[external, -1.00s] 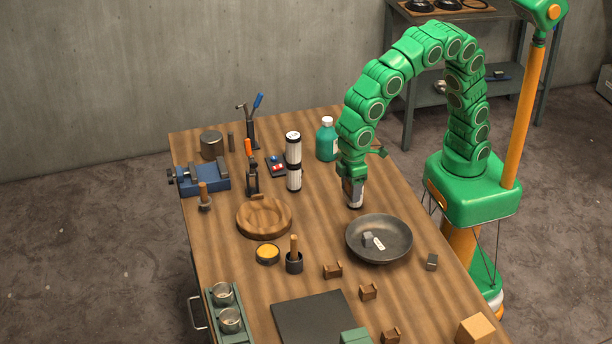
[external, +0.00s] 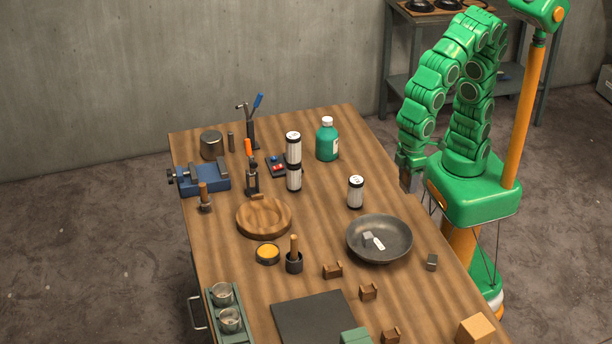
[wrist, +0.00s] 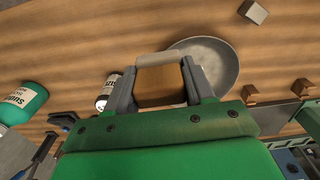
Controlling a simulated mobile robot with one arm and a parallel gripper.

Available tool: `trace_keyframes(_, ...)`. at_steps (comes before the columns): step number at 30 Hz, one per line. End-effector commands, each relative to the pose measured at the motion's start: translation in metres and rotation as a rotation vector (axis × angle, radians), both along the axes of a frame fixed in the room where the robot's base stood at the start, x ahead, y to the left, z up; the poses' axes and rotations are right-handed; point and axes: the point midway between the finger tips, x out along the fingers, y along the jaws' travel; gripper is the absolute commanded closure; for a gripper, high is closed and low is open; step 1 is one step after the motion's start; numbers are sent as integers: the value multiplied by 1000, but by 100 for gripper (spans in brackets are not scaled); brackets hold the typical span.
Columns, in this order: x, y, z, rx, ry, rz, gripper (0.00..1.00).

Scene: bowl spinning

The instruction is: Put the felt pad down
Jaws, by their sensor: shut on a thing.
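My gripper (external: 405,184) hangs beside the right edge of the table in the external view, low by my green base. In the wrist view its two grey fingers (wrist: 158,66) are shut on a pale, flat strip (wrist: 157,58), which I take to be the felt pad. It spans the gap between the fingertips. The pad cannot be made out in the external view.
The wooden table (external: 330,195) carries a dark shallow pan (external: 395,255) with a grey block and white tag inside, a black-and-white can (external: 355,192), a green bottle (external: 327,140), a round wooden dish (external: 264,222) and a small grey block (external: 432,262). Bare wood surrounds the can.

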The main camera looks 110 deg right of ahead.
Motion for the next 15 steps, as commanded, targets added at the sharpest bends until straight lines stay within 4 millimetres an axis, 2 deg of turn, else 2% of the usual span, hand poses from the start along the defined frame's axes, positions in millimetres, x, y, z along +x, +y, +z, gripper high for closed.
trace_keyframes(3, -22, 0, 1, 1, 0, -9, 77)
trace_keyframes(7, -36, 0, 0, 1, 0, -18, 77)
trace_keyframes(11, -43, 0, 1, 3, -2, -25, 77)
trace_keyframes(15, -38, 3, -3, 2, -1, -27, 77)
